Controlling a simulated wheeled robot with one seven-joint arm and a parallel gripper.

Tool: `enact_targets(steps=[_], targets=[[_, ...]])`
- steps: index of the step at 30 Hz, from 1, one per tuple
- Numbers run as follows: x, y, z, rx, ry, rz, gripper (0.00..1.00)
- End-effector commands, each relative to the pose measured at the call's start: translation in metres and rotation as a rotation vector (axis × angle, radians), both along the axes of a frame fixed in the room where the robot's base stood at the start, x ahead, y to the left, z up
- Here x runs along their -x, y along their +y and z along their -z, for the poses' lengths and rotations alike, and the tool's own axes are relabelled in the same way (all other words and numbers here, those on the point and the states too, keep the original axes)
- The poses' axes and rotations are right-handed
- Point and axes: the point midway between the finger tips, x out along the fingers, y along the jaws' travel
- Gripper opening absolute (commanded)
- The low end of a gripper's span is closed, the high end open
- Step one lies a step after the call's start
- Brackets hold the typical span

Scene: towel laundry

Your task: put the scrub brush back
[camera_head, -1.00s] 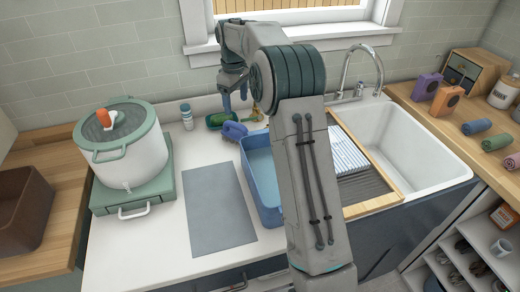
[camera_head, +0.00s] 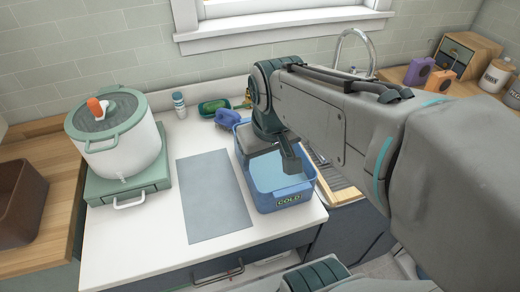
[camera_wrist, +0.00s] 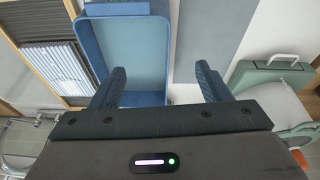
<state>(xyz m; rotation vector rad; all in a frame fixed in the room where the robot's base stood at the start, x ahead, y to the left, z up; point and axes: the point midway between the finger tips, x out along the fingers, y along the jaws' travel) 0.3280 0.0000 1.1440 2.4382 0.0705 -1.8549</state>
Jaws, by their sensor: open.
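A blue-purple object with a handle (camera_head: 228,118), which looks like the scrub brush, lies on the white counter behind the blue tub. A small green tray (camera_head: 212,107) sits just behind it. My gripper (camera_head: 292,162) is over the blue COLD tub (camera_head: 281,197), to the right of and nearer than the brush. In the wrist view my gripper (camera_wrist: 161,72) has its two fingers apart, with nothing between them. The tub (camera_wrist: 126,102) lies beyond the fingers there. The brush does not show in the wrist view.
A white pot (camera_head: 120,150) on a green stand is at left. A grey mat (camera_head: 212,197) lies flat and clear beside the tub. A white and teal bottle (camera_head: 179,104) stands behind. A faucet (camera_head: 356,45) is at the back right. My arm hides most of the sink.

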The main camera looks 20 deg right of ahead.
Motion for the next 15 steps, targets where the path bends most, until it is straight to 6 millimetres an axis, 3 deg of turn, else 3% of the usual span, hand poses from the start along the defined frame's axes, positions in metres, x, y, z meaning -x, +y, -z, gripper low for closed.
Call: enact_targets(steps=[3, 6, 15], targets=[[0.026, 0.000, 0.013, -0.019, -0.019, 0.046, 0.70], [0.037, 0.000, 0.020, -0.029, -0.029, 0.068, 0.70], [0.041, 0.000, 0.023, -0.032, -0.030, 0.077, 0.70]])
